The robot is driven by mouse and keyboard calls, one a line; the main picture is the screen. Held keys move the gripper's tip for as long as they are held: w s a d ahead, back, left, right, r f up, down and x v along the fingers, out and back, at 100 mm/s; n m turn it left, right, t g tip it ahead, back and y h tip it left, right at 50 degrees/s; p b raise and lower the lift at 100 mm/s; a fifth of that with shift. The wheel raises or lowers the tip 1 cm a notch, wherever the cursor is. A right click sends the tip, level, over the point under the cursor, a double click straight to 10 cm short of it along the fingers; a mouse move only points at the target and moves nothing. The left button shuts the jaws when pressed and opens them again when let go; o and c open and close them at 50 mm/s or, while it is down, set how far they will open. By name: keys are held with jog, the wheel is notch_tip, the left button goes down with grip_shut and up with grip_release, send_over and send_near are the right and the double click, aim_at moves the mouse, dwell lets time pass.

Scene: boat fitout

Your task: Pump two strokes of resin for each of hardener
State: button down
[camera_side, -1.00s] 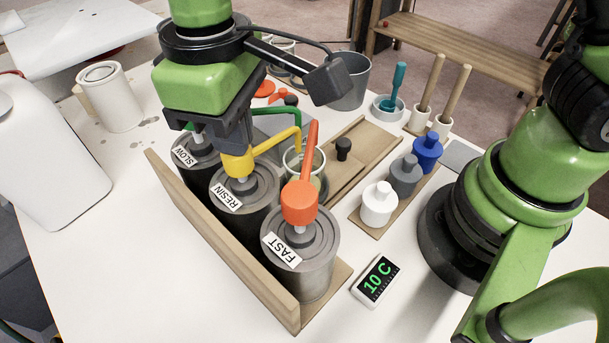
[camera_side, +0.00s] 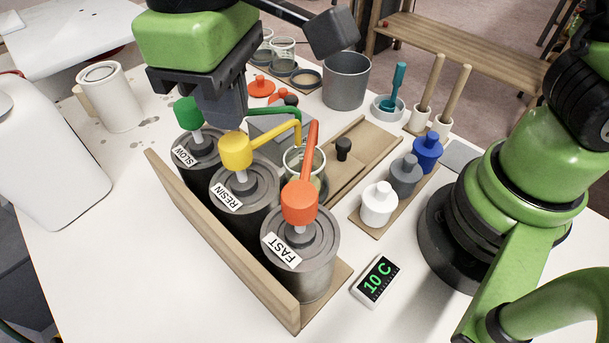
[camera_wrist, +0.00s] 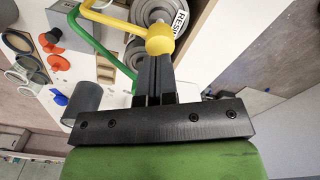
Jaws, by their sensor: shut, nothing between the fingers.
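Three dark pump cans stand in a wooden rack: SLOW (camera_side: 196,161) with a green pump head (camera_side: 188,112), RESIN (camera_side: 262,187) with a yellow pump head (camera_side: 236,149), and FAST (camera_side: 318,262) with an orange pump head (camera_side: 299,203). The yellow head stands raised on its white stem. A clear cup (camera_side: 304,162) sits near the spout ends, partly hidden by the orange spout. My gripper (camera_side: 232,122) is shut and empty, just above and behind the yellow head. In the wrist view the yellow head (camera_wrist: 160,40) is beyond my fingertips (camera_wrist: 152,62).
A 10 C display (camera_side: 376,280) lies in front of the rack. White, grey and blue capped bottles (camera_side: 404,175) stand on a strip at right. A grey bucket (camera_side: 346,82), clear cups and a dish with a teal tool (camera_side: 395,90) are behind. A white jug (camera_side: 45,150) is at left.

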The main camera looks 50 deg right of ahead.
aim_at(233, 140)
jog(key=shift+f, duration=0.15)
jog(key=shift+f, duration=2.25)
jog(key=shift+r, duration=2.45)
jog(key=shift+f, duration=0.15)
jog(key=shift+f, duration=2.3)
jog(key=shift+r, duration=2.4)
